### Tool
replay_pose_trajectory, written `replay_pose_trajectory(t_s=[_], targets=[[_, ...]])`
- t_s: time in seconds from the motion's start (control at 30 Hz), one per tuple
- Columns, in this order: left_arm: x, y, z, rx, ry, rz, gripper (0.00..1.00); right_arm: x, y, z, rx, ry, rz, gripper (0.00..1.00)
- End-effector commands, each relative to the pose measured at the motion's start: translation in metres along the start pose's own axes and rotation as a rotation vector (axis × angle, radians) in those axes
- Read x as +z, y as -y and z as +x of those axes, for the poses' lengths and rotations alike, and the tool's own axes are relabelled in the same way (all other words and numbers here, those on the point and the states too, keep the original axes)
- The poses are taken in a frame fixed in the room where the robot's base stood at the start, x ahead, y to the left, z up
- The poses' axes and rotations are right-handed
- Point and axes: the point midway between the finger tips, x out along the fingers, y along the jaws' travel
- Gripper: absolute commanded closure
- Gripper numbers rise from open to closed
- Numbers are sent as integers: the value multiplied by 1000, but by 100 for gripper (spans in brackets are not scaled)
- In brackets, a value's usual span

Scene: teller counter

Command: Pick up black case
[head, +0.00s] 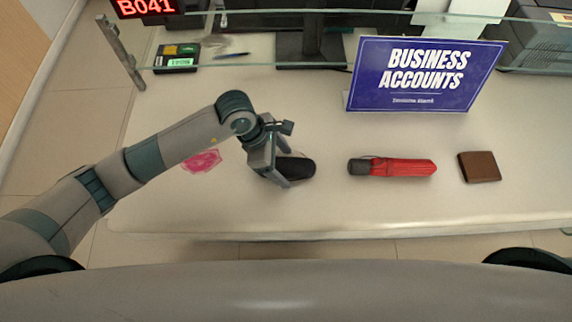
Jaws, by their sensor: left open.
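The black case (298,167) is a dark, rounded, oblong thing lying on the pale counter, left of the middle in the head view. My left gripper (283,170) is at its left end, with its fingers reaching down around or beside that part. The fingers are apart and hide the left end of the case. I cannot tell whether they touch it. My right gripper is not in view.
On the counter (230,212), a red umbrella (400,167) and a brown wallet (479,167) lie to the right. A pink patch (202,160) is to the left. A blue "Business Accounts" sign (423,75) stands behind, near a glass screen. The counter's front strip is clear.

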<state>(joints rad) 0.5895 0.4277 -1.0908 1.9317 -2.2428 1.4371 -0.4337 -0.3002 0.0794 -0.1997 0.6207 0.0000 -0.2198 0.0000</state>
Motion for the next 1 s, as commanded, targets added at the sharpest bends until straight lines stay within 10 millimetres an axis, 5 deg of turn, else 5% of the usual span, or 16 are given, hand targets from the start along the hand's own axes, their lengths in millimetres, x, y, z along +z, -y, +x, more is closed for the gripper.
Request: replay_pose_trajectory(t_s=[0.23, 0.43, 1.0], targets=[[0, 0, 0, 0, 0, 0, 31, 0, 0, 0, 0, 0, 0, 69], [0, 0, 0, 0, 0, 0, 74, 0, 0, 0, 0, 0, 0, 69], [7, -1, -17, 4, 2, 3, 74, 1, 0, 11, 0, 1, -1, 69]])
